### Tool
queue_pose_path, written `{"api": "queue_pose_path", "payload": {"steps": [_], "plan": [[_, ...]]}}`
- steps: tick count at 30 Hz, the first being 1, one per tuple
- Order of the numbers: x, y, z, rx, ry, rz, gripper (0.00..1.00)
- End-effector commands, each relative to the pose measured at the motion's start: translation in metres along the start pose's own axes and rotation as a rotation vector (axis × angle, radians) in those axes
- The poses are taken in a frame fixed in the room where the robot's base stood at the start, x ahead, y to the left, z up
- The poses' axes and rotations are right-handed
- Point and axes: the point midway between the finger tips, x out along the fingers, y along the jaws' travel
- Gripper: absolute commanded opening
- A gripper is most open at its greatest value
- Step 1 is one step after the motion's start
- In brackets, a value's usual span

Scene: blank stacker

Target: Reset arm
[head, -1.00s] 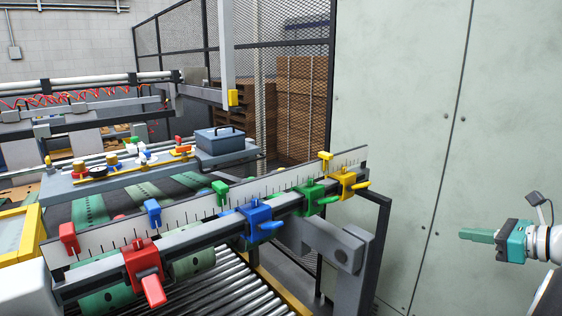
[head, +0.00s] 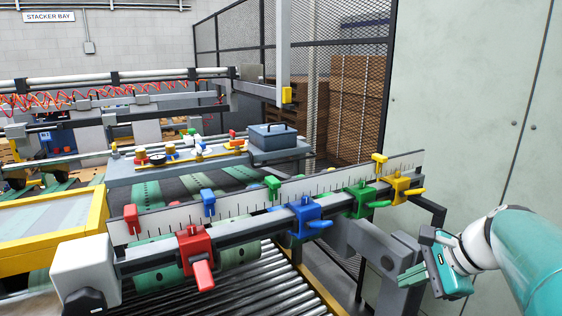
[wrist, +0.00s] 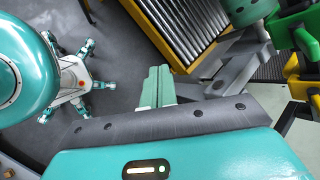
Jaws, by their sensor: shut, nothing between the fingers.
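My gripper (head: 412,275) is at the lower right in the head view, at the end of my teal and white arm. It is in front of the pale wall panel and to the right of the ruler rail. In the wrist view its two pale green fingers (wrist: 157,88) lie side by side, shut, with nothing between them. They are over the dark floor, apart from the rollers.
The white ruler rail (head: 240,211) carries red (head: 195,255), blue (head: 305,218), green (head: 362,199) and yellow (head: 400,188) clamps. A roller conveyor (head: 255,285) runs below. A grey support bracket (head: 385,255) stands near my gripper. A mesh fence (head: 235,50) is behind.

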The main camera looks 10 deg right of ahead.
Motion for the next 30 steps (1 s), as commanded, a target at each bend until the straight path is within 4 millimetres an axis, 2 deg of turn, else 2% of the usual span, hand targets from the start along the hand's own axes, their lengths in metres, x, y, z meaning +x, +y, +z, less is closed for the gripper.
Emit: {"api": "queue_pose_path", "payload": {"steps": [1, 6, 12, 18, 22, 30], "plan": [[0.009, 0.010, 0.021, -0.123, 0.027, 0.039, 0.00], [0.028, 0.050, 0.068, -0.554, 0.120, 0.158, 0.00], [0.041, 0.094, 0.106, -1.086, 0.211, 0.262, 0.00], [0.047, 0.125, 0.126, -1.547, 0.282, 0.318, 0.00], [0.048, 0.132, 0.130, -1.692, 0.306, 0.330, 0.00], [0.049, 0.134, 0.130, -1.717, 0.311, 0.336, 0.00]]}}
